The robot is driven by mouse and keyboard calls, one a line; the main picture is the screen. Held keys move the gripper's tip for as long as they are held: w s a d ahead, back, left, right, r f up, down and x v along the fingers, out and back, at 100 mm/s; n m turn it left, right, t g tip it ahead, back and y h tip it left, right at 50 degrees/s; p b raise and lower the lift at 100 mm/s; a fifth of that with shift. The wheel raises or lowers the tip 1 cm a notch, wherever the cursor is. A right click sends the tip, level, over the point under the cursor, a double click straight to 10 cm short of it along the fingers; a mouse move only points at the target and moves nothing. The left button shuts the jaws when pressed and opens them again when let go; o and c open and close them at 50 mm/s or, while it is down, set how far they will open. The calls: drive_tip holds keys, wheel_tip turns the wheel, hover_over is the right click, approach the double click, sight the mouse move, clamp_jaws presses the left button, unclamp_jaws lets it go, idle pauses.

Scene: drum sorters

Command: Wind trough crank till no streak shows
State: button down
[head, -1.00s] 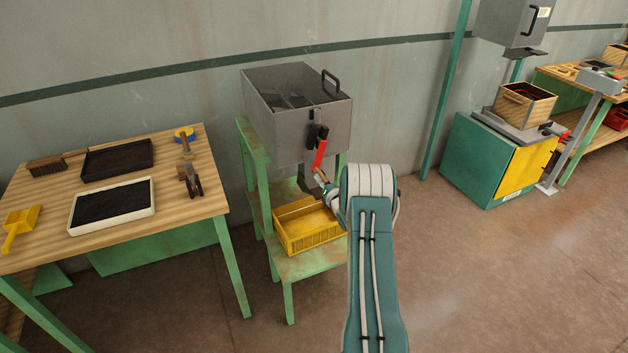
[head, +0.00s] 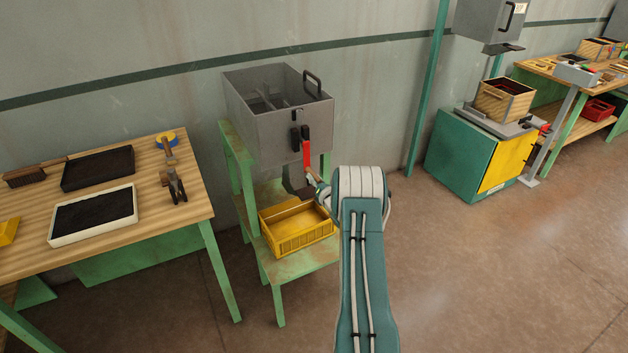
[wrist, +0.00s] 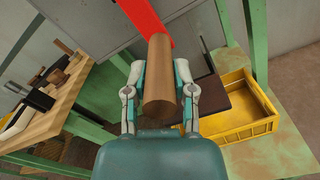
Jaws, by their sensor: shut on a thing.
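The grey metal trough (head: 285,135) stands on a green stand, with a black handle on its rim and dark dividers inside. Its crank has a red arm (head: 307,150) that hangs down from a black hub on the front face. In the wrist view, the red arm (wrist: 146,18) ends in a wooden handle (wrist: 160,75). My gripper (wrist: 159,88) is shut around that handle, one finger on each side. In the head view my arm hides most of the gripper. The dark inside of the trough is too small to show any streak clearly.
A yellow crate (head: 298,240) sits on the stand's lower shelf, under the dark spout (head: 300,188). A wooden table (head: 140,215) with trays and tools stands at left. A green and yellow cabinet (head: 465,160) stands at right. The floor between is open.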

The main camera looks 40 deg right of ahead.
drive_tip(key=shift+c, duration=2.2)
unclamp_jaws()
drive_tip(key=shift+d, duration=0.1)
drive_tip(key=v, duration=1.2)
